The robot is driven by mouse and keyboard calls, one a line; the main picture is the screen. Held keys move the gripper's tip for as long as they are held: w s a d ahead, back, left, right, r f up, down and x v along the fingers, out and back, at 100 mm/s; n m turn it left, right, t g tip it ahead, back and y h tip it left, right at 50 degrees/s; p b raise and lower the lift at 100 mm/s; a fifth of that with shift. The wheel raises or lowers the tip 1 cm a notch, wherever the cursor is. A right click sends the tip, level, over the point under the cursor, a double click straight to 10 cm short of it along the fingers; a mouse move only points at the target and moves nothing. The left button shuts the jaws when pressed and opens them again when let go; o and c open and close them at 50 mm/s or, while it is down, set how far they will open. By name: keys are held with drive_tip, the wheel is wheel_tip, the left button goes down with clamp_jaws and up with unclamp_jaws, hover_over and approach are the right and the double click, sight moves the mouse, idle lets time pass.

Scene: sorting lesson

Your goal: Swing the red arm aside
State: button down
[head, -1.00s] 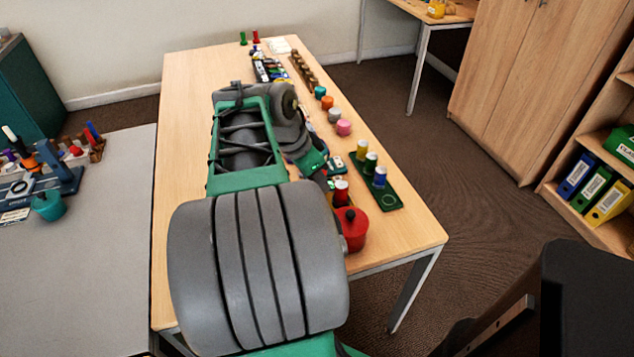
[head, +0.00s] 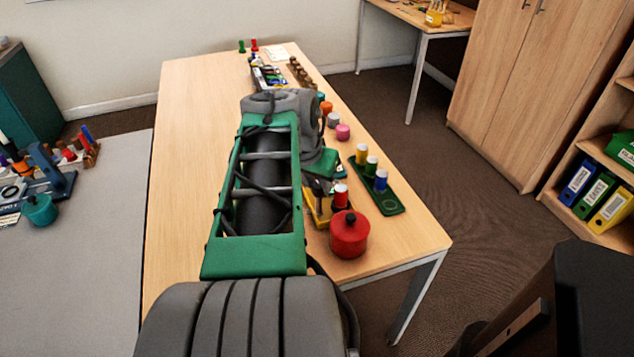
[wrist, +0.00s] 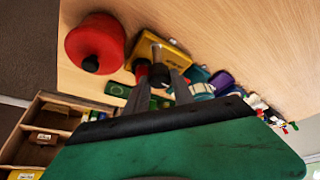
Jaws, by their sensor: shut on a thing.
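The yellow block (head: 318,212) stands near the table's right edge, partly hidden by my arm. It also shows in the wrist view (wrist: 178,58). A short red piece (wrist: 141,70), which looks like the red arm, shows beside my left finger, with a dark round knob (wrist: 158,75) at the fingers. My gripper (wrist: 158,92) is shut on this red arm at its knob end; the fingers hide much of the contact. In the head view my gripper (head: 320,188) is low at the block.
A red round pot (head: 349,234) with a black knob stands close in front of the block. A green tray (head: 390,203) with yellow, green and blue pegs lies to the right. Several knobs and blocks line the table's right side behind. The table's left half is clear.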

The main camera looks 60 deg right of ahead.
drive_tip(key=c, duration=1.1)
unclamp_jaws()
drive_tip(key=shift+r, duration=0.1)
drive_tip(key=p+v, duration=0.1)
drive_tip(key=v, duration=0.6)
drive_tip(key=shift+a+r+p, duration=0.15)
drive_tip(key=shift+r+p, duration=0.15)
drive_tip(key=shift+p, duration=0.05)
